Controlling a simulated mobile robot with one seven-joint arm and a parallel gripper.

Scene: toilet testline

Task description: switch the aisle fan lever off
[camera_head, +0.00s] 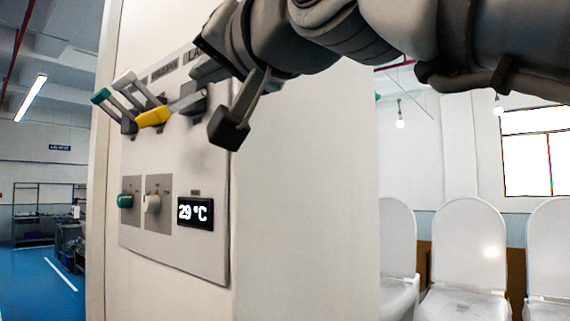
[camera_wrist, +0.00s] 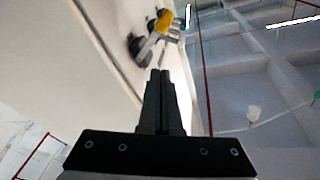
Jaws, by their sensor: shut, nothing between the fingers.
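A wall panel (camera_head: 215,170) carries a row of levers in the head view. The left lever has a green tip (camera_head: 100,97) and the middle one a white tip (camera_head: 124,79); both slant up. The labels are too small or covered to tell which is the aisle fan lever. My gripper (camera_head: 207,70) is by the panel's upper right.
Below the levers are a green knob (camera_head: 125,201), a white knob (camera_head: 152,203) and a display (camera_head: 196,211) reading 29 °C. White chair-like shapes (camera_head: 467,250) stand at the right. The blue floor (camera_head: 40,285) at the left looks open.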

